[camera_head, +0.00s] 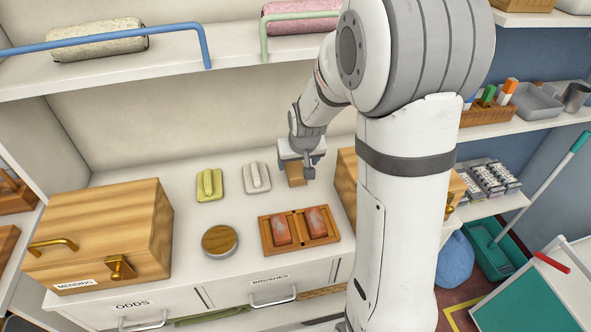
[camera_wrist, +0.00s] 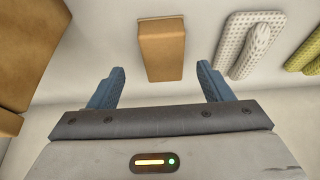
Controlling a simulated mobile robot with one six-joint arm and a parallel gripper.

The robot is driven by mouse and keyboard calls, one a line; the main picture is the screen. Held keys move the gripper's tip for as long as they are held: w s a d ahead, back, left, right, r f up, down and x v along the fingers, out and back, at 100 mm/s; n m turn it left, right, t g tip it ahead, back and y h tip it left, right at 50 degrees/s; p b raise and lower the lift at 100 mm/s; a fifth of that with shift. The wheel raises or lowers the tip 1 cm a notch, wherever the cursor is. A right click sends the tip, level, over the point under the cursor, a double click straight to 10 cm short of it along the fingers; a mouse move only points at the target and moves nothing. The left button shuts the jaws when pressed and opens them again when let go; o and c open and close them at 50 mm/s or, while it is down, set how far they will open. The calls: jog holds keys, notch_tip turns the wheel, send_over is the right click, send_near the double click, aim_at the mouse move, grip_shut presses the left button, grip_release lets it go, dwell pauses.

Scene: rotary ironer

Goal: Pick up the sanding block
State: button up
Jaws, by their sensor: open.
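A tan block, which looks like the sanding block (camera_head: 295,175), lies on the white counter near the back, to the right of the white handled pad. In the wrist view the block (camera_wrist: 168,55) shows a lighter top face and a darker side face. My gripper (camera_wrist: 160,72) is open, with its two blue fingers to the left and right of the block and a gap on each side. In the head view my gripper (camera_head: 303,167) is right at the block and partly hides it. I cannot tell its exact height above the counter.
A white handled pad (camera_head: 257,177) and a yellow one (camera_head: 209,185) lie to the left. A wooden tray (camera_head: 299,243) with two reddish blocks and a round tin (camera_head: 220,241) stand in front. Wooden boxes flank the counter; the left one (camera_head: 100,235) is large. A shelf overhangs behind.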

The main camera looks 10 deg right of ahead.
aim_at(295, 168)
jog(key=shift+a+p+x, duration=0.2)
jog(key=shift+p+x, duration=0.1)
jog(key=shift+x, duration=1.9)
jog(key=shift+c, duration=0.3)
jog(key=c, duration=1)
jog(key=shift+r, duration=0.15)
